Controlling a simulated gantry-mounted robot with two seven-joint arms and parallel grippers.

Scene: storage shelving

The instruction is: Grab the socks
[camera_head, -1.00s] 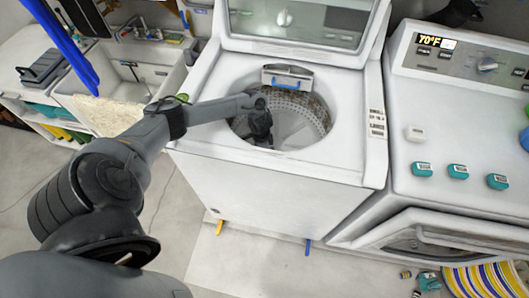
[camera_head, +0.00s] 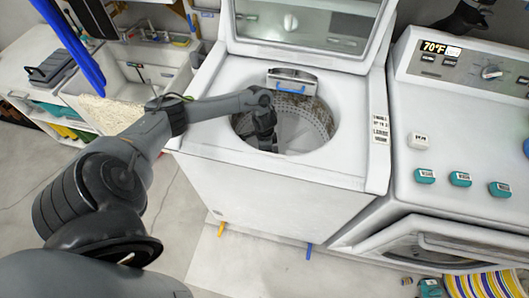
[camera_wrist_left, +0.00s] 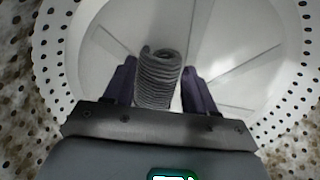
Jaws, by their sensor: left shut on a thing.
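My left gripper (camera_wrist_left: 158,88) shows in the left wrist view with two dark purple fingers closed on a grey, ribbed, rolled bundle, the socks (camera_wrist_left: 157,75). The socks stand up between the fingers, above the pale floor of the washer drum (camera_wrist_left: 235,50). In the head view my left arm reaches from the left over the washer (camera_head: 270,185), and the left gripper (camera_head: 265,140) points down inside its round opening. The socks cannot be made out in that view. My right gripper cannot be made out in either view.
The washer lid (camera_head: 308,25) is raised behind the opening. The drum's perforated wall (camera_wrist_left: 50,50) surrounds the gripper. A dryer (camera_head: 455,150) stands close on the right, with several small boxes (camera_head: 460,179) on top. A sink (camera_head: 150,70) is at the left.

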